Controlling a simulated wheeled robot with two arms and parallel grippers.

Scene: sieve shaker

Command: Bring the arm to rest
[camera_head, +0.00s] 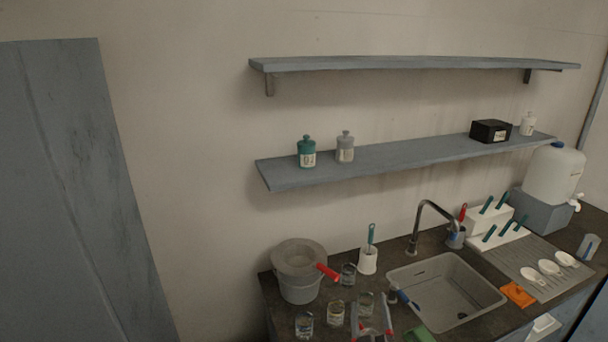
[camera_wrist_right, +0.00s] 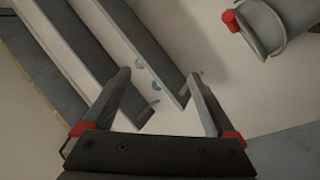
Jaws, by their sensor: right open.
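My right gripper (camera_head: 370,304) is low in the head view, at the bottom edge, in front of the counter (camera_head: 262,290) and left of the sink. Its two fingers stand apart with nothing seen between them. In the right wrist view the gripper (camera_wrist_right: 160,76) also shows open and empty, with the shelves and the wall beyond it. My left gripper is not in view.
Near the right gripper are several glass jars (camera_head: 335,312), a grey bucket (camera_head: 300,290) with a red handle (camera_head: 327,272) beside it, and the sink (camera_head: 445,287). Two shelves (camera_head: 400,160) hang above. A white water container (camera_head: 553,174) stands at right.

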